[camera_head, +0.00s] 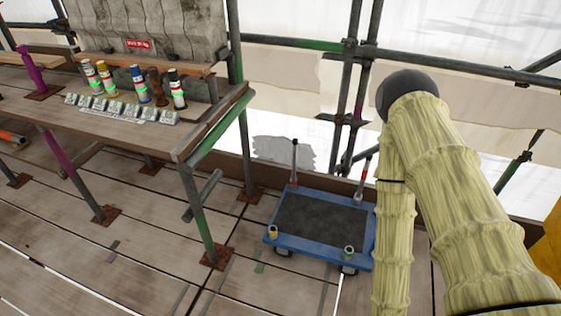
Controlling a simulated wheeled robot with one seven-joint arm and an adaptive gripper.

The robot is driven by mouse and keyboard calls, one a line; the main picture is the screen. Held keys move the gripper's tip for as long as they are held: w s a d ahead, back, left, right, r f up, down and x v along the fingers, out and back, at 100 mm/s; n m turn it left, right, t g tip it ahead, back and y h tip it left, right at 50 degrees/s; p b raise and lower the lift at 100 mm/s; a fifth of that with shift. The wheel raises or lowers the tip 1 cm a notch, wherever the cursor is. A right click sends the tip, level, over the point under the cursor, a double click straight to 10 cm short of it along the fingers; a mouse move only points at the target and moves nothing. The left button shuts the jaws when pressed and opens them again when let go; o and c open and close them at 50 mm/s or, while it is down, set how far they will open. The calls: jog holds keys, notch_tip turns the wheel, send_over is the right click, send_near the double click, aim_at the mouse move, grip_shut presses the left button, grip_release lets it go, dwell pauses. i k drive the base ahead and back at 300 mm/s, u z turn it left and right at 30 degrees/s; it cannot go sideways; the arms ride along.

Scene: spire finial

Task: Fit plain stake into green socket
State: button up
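A blue cart (318,262) with a dark deck stands on the plank floor. Its front right corner has a short socket with a green band (348,252). Its front left corner has a socket with a yellowish band (272,231). A grey stake with a red band (294,160) stands upright at the back left corner. Another grey stake with a red band (364,178) leans at the back right. I cannot make out a stake that is clearly the plain one. My sleeved arm fills the right side, and my gripper is out of the picture.
A scaffold bench (140,142) at upper left bears several spray cans (138,84) and a row of metal pieces (119,108). Steel tubes (349,75) stand behind the cart. An orange tube (12,137) shows at the left edge. Floor left of the cart looks mostly clear.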

aim_at(335, 229)
jog(key=u, duration=0.45)
jog(key=i, duration=2.1)
jog(key=z, duration=0.55)
